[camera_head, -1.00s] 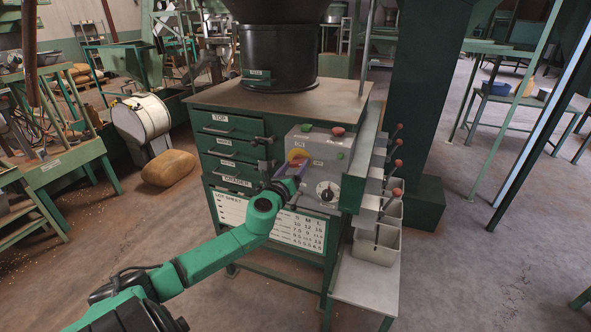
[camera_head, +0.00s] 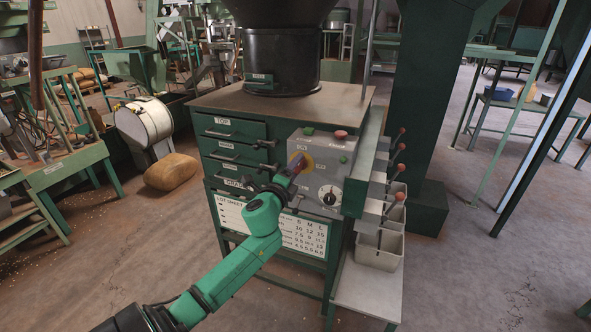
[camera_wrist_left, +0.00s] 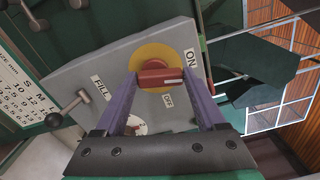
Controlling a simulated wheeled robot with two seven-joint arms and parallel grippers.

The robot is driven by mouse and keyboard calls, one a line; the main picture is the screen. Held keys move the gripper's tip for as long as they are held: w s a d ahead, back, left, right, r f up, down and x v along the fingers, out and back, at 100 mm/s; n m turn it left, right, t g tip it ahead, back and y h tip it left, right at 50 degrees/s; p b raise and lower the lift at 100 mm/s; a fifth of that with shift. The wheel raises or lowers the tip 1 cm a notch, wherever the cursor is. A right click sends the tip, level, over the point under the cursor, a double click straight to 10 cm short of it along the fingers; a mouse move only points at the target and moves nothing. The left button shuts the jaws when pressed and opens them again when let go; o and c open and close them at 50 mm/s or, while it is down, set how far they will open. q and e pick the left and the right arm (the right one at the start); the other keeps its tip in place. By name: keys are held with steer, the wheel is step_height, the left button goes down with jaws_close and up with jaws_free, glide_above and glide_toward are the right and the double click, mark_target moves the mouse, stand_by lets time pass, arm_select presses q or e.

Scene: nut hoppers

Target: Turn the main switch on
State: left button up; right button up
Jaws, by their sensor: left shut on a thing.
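The main switch is a red handle (camera_wrist_left: 152,76) on a yellow disc (camera_wrist_left: 166,54), set in the grey control panel (camera_wrist_left: 85,72). In the head view the yellow disc (camera_head: 307,159) shows on the panel's left part, partly hidden by my gripper. My left gripper (camera_head: 296,168) is at the switch, its purple fingers on either side of the handle, shut on it. In the wrist view the white mark on the handle points right, between the ON label (camera_wrist_left: 192,62) and the OFF label (camera_wrist_left: 168,100), closer to ON. My right gripper is not in view.
A black-and-white dial (camera_head: 328,194) sits below right of the switch, with green and red buttons (camera_head: 341,135) above. Red-knobbed levers (camera_head: 401,147) and a bin (camera_head: 378,253) are at the right. Drawers (camera_head: 232,150) are at the left.

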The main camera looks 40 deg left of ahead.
arm_select(q)
steer(key=shift+n, duration=1.4)
steer(key=o, duration=1.3)
steer(key=shift+a, duration=0.1)
steer(key=shift+f, duration=0.1)
steer(key=b+v, duration=0.2)
steer(key=v, duration=1.2)
steer(key=shift+s, duration=0.3)
